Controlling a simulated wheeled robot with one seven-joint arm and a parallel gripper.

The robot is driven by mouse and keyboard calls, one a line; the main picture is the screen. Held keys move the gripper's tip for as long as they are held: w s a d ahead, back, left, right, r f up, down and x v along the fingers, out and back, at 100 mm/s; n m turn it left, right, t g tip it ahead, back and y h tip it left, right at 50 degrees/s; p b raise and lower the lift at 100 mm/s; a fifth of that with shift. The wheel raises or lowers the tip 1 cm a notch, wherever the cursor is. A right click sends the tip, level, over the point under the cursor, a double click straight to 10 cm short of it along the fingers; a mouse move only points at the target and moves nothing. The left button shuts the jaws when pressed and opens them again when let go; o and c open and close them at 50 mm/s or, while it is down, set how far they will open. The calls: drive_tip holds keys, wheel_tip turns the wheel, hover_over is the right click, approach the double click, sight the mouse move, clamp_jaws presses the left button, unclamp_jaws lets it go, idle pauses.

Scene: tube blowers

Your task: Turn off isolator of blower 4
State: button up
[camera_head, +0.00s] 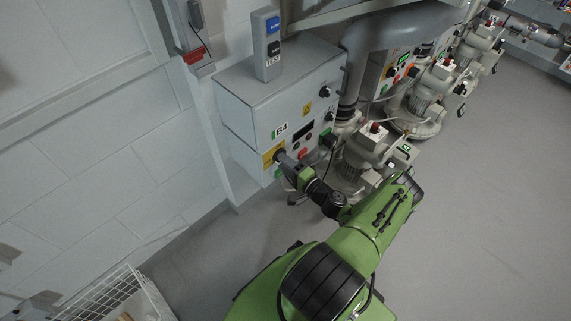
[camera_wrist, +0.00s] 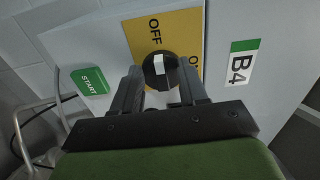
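The blower 4 isolator is a round black knob (camera_wrist: 153,76) on a yellow plate (camera_wrist: 178,28) marked OFF and ON, in the wrist view. A pale mark shows on the knob's upper part, below the OFF lettering; the ON lettering is at the right, partly hidden. My gripper (camera_wrist: 161,84) is open, with one finger on each side of the knob's lower part. I cannot tell whether the fingers touch it. In the head view, my gripper (camera_head: 281,158) is at the yellow plate (camera_head: 268,157) on the grey B4 cabinet (camera_head: 255,105), hiding the knob.
A green START label (camera_wrist: 90,81) and a B4 label (camera_wrist: 241,63) flank the plate. In the head view, a grey box (camera_head: 266,45) stands on the cabinet. Blower machines (camera_head: 365,150) line the right side. A white wire basket (camera_head: 105,298) is at the lower left. The floor at right is clear.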

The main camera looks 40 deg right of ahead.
drive_tip(key=s+p, duration=0.2)
drive_tip(key=s, duration=1.3)
drive_tip(key=shift+s+d+p, duration=0.2)
drive_tip(key=shift+s+p, duration=0.15)
drive_tip(key=shift+s, duration=0.05)
